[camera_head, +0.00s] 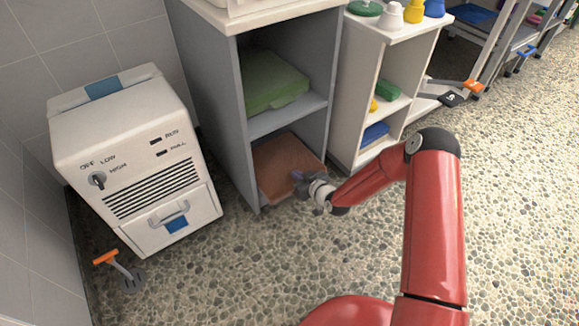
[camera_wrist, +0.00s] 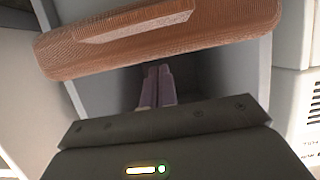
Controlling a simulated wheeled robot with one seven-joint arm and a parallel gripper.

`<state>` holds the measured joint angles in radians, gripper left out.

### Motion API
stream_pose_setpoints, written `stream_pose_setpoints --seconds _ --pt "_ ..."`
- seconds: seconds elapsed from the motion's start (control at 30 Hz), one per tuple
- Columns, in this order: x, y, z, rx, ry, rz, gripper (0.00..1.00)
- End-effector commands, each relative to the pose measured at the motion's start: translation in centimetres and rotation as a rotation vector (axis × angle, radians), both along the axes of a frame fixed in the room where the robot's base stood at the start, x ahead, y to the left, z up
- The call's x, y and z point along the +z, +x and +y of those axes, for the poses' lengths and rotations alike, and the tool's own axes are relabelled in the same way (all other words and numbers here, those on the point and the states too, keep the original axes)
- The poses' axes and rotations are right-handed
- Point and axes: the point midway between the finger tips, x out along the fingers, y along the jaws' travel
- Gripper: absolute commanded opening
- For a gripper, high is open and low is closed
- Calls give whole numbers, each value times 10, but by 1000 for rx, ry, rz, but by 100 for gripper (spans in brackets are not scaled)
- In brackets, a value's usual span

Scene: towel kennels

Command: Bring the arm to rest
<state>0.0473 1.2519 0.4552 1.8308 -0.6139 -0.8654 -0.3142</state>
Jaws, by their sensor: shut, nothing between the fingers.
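My gripper (camera_head: 299,177) is at the end of my red arm, in front of the lower compartment of a grey cabinet (camera_head: 215,110). A folded brown towel (camera_head: 283,160) lies in that compartment. In the wrist view the two purple-grey fingers of my gripper (camera_wrist: 158,72) are together with nothing between them. The brown towel (camera_wrist: 190,37) shows there just beyond the fingertips, across the top of the picture. I cannot tell whether the fingertips touch it.
A folded green towel (camera_head: 272,82) lies on the upper shelf. A white machine (camera_head: 130,150) stands left of the cabinet, with an orange-handled tool (camera_head: 122,270) on the floor by it. A white shelf unit (camera_head: 393,60) stands right. The pebbled floor at right is clear.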

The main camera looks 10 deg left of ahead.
Motion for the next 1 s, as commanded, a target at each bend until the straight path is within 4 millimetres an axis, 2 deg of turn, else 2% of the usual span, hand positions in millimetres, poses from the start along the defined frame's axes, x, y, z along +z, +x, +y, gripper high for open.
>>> stream_pose_setpoints --seconds 0.1,0.3,0.67,0.77,0.83,1.0 --pt "1 -15 -19 -1 -2 0 0" --pt "1 -31 -37 -1 0 -2 0" --pt "4 -33 -41 2 -7 -3 0" --pt "20 -26 -48 0 -45 0 0" --pt "40 -19 -58 -4 -99 8 0" --pt "111 -4 -99 -56 -278 57 0"
